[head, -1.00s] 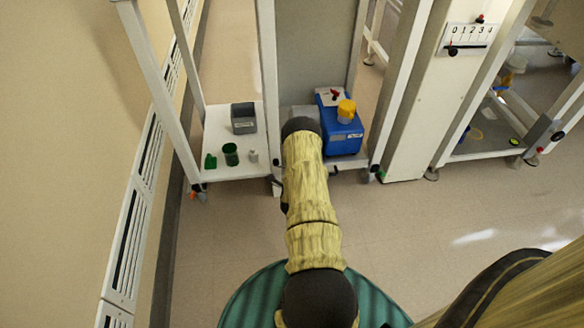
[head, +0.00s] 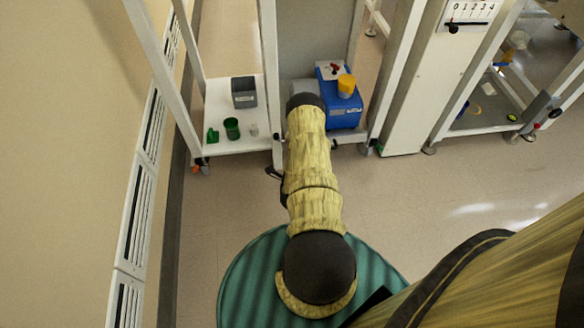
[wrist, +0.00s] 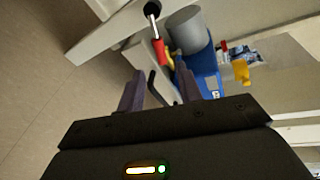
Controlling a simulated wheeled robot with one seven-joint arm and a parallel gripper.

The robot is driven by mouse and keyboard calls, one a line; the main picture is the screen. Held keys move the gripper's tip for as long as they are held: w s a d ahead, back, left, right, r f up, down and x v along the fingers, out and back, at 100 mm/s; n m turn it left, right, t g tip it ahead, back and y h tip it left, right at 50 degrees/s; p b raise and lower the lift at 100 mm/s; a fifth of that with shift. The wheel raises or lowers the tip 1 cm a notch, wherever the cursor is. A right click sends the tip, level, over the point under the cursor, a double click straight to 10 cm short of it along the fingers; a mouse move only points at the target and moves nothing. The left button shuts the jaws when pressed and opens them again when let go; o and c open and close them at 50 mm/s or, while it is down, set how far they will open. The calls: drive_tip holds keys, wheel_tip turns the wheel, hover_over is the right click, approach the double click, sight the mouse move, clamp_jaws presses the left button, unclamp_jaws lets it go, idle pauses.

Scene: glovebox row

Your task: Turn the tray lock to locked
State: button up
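The tray lock is not clearly identifiable. One candidate is a small red knob on a white plate (head: 334,71) on top of a blue box (head: 345,113). Another is a red-tipped lever (wrist: 159,51) hanging beside a grey cylinder (wrist: 187,30) in the wrist view. My gripper (wrist: 160,76) has its two purple-grey fingers apart, with no object clearly held. A thin dark hooked bar (wrist: 155,86) shows between the fingers; I cannot tell whether it touches them. The blue box also shows beyond the right finger (wrist: 207,82). In the head view my arm hides the gripper.
A yellow-lidded cup (head: 346,86) stands on the blue box. A grey bin (head: 244,92), a green cup (head: 232,128) and a small green object (head: 213,135) sit on the white left shelf (head: 216,99). White frame posts flank the box.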

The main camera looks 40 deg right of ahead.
drive_tip(key=p+v, duration=0.2)
drive_tip(key=v, duration=0.6)
drive_tip(key=shift+s+a+p, duration=0.2)
drive_tip(key=shift+s+p, duration=0.05)
drive_tip(key=shift+p, duration=0.1)
